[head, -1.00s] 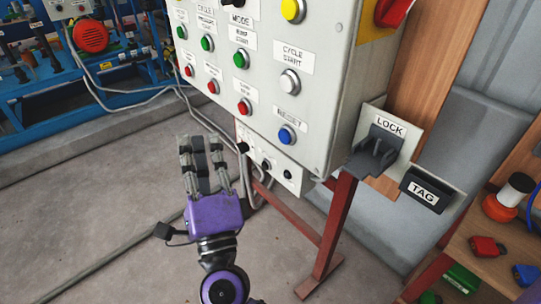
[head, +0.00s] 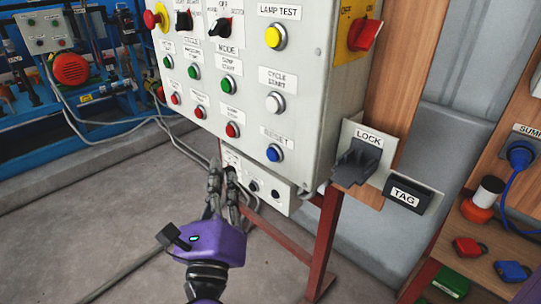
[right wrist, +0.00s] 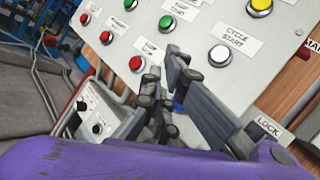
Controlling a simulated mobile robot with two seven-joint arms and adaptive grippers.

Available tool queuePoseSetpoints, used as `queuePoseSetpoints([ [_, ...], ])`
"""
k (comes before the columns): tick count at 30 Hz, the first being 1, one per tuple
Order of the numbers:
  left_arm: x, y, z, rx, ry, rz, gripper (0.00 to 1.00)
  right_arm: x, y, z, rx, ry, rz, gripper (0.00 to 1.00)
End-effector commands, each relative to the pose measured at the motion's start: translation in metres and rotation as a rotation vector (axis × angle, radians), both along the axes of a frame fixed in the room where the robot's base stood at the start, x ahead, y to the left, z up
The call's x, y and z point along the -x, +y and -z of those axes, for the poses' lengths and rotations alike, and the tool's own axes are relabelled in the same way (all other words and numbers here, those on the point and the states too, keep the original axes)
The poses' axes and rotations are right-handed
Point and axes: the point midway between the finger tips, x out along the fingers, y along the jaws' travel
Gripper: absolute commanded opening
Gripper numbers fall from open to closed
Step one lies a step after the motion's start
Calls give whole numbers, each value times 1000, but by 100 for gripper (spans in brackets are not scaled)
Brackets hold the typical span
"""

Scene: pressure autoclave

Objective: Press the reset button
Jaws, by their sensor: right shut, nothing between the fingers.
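The blue reset button (head: 274,153) sits under its RESET label (head: 277,137) at the lower right of the grey control panel (head: 310,80). My right gripper (head: 222,172) is shut and empty, below and to the left of the button, apart from it in the head view. In the right wrist view the shut fingers (right wrist: 163,75) reach toward the panel. A small part of the blue button (right wrist: 179,106) shows behind them; the rest is hidden. My left gripper is not in view.
The white cycle start button (head: 275,102) is above the reset button. A red button (head: 232,130) is to its left. A lower box (head: 262,188) hangs below the panel. A LOCK holder (head: 357,162) and TAG holder (head: 407,196) jut out at the right.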

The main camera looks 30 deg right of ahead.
Motion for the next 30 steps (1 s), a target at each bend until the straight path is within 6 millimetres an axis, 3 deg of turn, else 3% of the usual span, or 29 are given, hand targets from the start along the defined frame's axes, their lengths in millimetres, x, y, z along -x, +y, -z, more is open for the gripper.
queuePoseSetpoints([
  [18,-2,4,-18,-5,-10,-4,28,-26,-70,-2,3,-1,1,0],
  [30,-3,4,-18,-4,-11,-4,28,-28,-79,0,1,-1,1,0],
])
